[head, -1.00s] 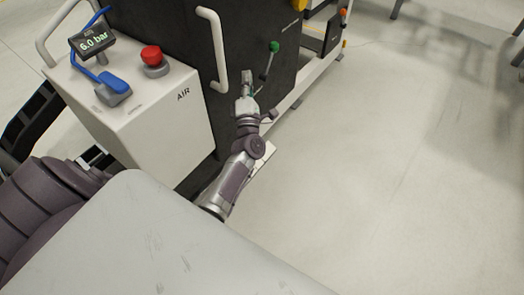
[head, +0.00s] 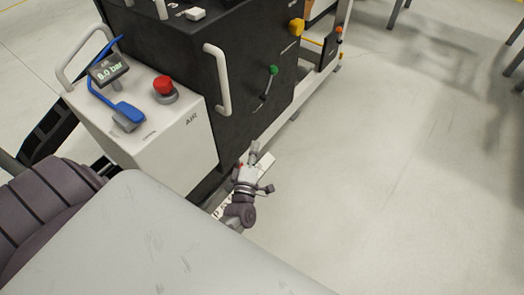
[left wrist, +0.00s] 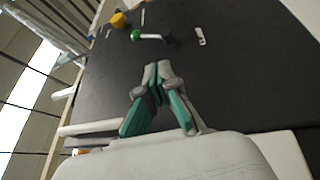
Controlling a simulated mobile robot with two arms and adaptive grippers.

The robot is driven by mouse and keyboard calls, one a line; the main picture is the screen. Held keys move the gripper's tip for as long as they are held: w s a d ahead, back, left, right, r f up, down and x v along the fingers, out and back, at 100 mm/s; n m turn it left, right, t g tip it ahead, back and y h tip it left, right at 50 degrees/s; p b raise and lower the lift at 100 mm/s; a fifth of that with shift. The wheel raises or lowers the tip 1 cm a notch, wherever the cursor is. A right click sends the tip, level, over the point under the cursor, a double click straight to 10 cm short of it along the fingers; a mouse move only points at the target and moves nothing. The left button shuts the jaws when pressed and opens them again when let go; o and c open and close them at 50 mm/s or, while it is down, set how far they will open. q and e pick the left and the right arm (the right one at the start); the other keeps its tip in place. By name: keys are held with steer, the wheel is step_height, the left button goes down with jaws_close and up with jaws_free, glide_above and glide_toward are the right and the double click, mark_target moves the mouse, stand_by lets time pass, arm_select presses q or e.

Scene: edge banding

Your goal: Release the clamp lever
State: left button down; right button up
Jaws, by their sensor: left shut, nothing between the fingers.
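A lever with a green knob (head: 273,70) is on the front of the black cabinet. Its thin arm slants down and slightly left from the knob. In the left wrist view the same green knob (left wrist: 136,35) shows beyond the fingers, with its pale arm running right to a dark pivot. My left gripper (head: 254,148) is below and left of the lever, apart from it, near the cabinet's lower edge. Its fingertips (left wrist: 157,74) are together in the left wrist view, with nothing between them. My right gripper is not in view.
The black cabinet (head: 180,65) has a white vertical handle (head: 217,80) left of the lever and a yellow knob (head: 296,27) above right. A white AIR box (head: 190,150) with a red button (head: 164,86), blue lever (head: 128,112) and pressure display stands left.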

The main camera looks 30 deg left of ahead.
arm_select(q)
steer(key=s+d+f+m+g+h+p, duration=0.3)
steer(key=s+d+f+m+h+p, duration=0.1)
steer(key=m+p, duration=0.3)
steer(key=shift+s+d+f+m+g+h, duration=0.2)
steer(key=shift+d+f+m+g+h, duration=0.1)
steer(key=shift+d+f+m+h, duration=0.35)
steer(key=shift+d, duration=0.1)
